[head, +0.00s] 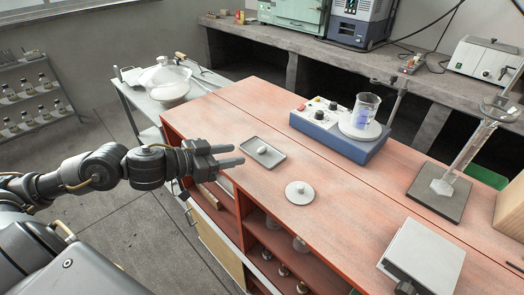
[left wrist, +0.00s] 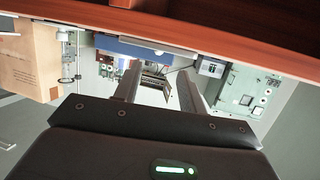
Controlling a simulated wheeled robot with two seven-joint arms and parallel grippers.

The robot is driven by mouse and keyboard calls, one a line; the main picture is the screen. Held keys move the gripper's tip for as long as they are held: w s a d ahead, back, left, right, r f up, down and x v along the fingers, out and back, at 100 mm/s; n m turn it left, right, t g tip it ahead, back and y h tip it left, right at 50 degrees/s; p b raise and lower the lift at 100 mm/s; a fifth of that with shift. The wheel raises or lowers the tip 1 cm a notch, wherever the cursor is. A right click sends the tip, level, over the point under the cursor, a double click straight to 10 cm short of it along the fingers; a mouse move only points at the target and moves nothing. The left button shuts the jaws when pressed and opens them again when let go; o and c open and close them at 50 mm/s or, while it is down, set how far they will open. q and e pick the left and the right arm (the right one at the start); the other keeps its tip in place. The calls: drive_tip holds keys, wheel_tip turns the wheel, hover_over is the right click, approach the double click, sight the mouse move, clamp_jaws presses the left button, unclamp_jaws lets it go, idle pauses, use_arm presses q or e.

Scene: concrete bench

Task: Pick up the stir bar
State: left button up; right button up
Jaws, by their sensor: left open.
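A small white rounded piece, which looks like the stir bar (head: 262,149), lies in a shallow grey tray (head: 273,161) on the red-brown bench top. My left gripper (head: 238,153) is open and empty, just left of the tray near the bench's front edge. Its two fingers point right, toward the tray, and do not touch the white piece. In the left wrist view the open fingers (left wrist: 160,70) have nothing between them, and the stir bar does not show there. My right gripper is not in view.
A white disc with a knob (head: 299,193) lies right of the tray. A blue stirrer hotplate (head: 335,138) with a beaker (head: 365,109) stands behind it. A grey box-shaped device (head: 424,253) and a stand (head: 440,190) are at right. Bench between tray and hotplate is clear.

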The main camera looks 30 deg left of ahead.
sight(258, 151)
use_arm(q)
drive_tip(key=shift+w+d, duration=0.25)
drive_tip(key=shift+w, duration=0.2)
drive_tip(key=shift+x, duration=0.8)
drive_tip(key=shift+w+d+f, duration=0.1)
drive_tip(key=shift+w+d, duration=0.1)
drive_tip(key=shift+w, duration=0.1)
drive_tip(key=x, duration=0.3)
drive_tip(key=shift+w+d+f, duration=0.1)
drive_tip(key=shift+w+d, duration=0.1)
drive_tip(key=shift+w, duration=0.1)
drive_tip(key=shift+w+d+f, duration=0.1)
drive_tip(key=shift+w+d, duration=0.05)
drive_tip(key=shift+w, duration=0.05)
drive_tip(key=shift+f, duration=0.1)
drive_tip(key=c, duration=0.4)
clamp_jaws()
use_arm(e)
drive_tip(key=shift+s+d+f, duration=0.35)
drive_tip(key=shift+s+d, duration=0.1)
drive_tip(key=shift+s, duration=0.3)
